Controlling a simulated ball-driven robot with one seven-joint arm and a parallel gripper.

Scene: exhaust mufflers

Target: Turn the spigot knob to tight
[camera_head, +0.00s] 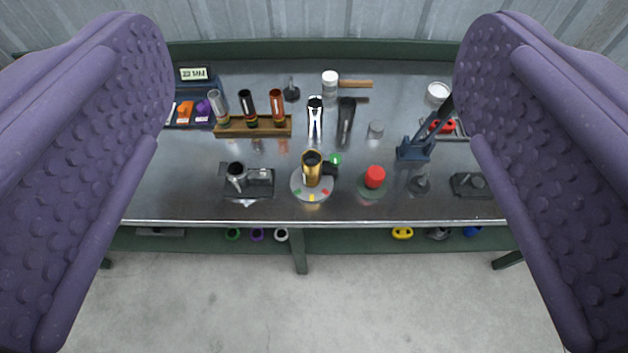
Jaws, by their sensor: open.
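A round pale dial plate (299,186) with green, yellow and red marks sits near the bench's front edge, slightly left of centre. A gold cylinder (312,172) stands upright on it, with a dark block (329,169) at its right side. I take this as the spigot; which part is its knob, and where it points, is too small to tell. A green light (335,158) shows just behind the block. My gripper (313,95) is open and empty, its purple padded fingers wide apart at the left and right of the picture. The spigot lies between them in view, untouched.
A red button (375,176) stands right of the dial, a dark fixture (262,181) left. Concrete floor (330,300) is clear in front.

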